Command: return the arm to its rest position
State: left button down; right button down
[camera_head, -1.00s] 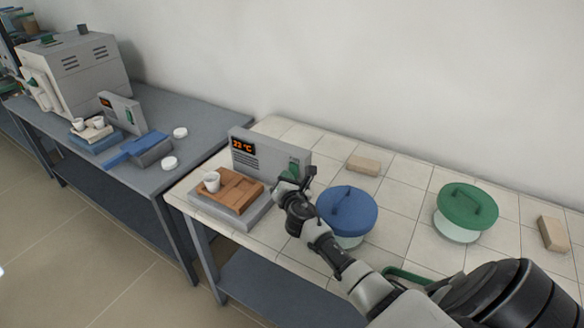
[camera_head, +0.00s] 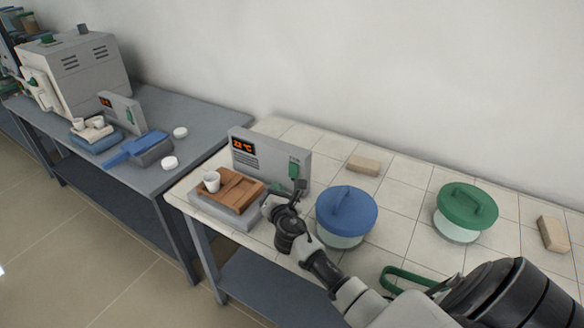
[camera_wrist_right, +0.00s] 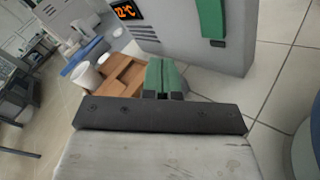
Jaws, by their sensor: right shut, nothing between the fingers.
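My right arm comes in from the lower right. Its gripper (camera_head: 298,190) is shut and empty, just in front of the right side of the grey control unit (camera_head: 262,153). In the right wrist view the gripper (camera_wrist_right: 165,72) shows with its fingers together, below the unit's green handle (camera_wrist_right: 211,20). A small gap of bench seems to lie between the gripper and the wooden block (camera_head: 238,195) at its left. My left gripper is not in view.
A white crucible (camera_head: 212,182) stands on the wooden block. A blue-lidded jar (camera_head: 346,211) stands close to the right of my arm, and a green-lidded jar (camera_head: 466,207) farther right. A grey table (camera_head: 205,113) with a furnace (camera_head: 75,75) is at left.

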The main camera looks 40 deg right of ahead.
dwell(0.4)
jog(key=s+a+f+m+g, duration=0.1)
jog(key=s+m, duration=0.2)
jog(key=s+f+m+g, duration=0.1)
jog(key=s+m, duration=0.2)
jog(key=s, duration=0.1)
jog(key=s+a+f+m+g, duration=0.1)
jog(key=s+m+g, duration=0.1)
jog(key=s+m, duration=0.1)
jog(key=shift+s+a+f+m, duration=0.2)
jog(key=shift+a+f+m, duration=0.1)
jog(key=shift+m, duration=0.3)
jog(key=s+a+m+g+y, duration=0.4)
jog(key=s+a+m, duration=0.2)
jog(key=s, duration=0.6)
jog(key=s+a+m+g+y, duration=0.35)
jog(key=s+a+m, duration=0.35)
jog(key=s, duration=0.6)
notch_tip(320, 180, down, 24)
jog(key=g, duration=0.2)
jog(key=s+d+f+g, duration=0.1)
jog(key=s+d+f, duration=0.2)
jog(key=s+f, duration=1.3)
jog(key=shift+s+d+f+n+h, duration=0.2)
jog(key=shift+s+f+n+h, duration=0.15)
jog(key=shift+f, duration=0.45)
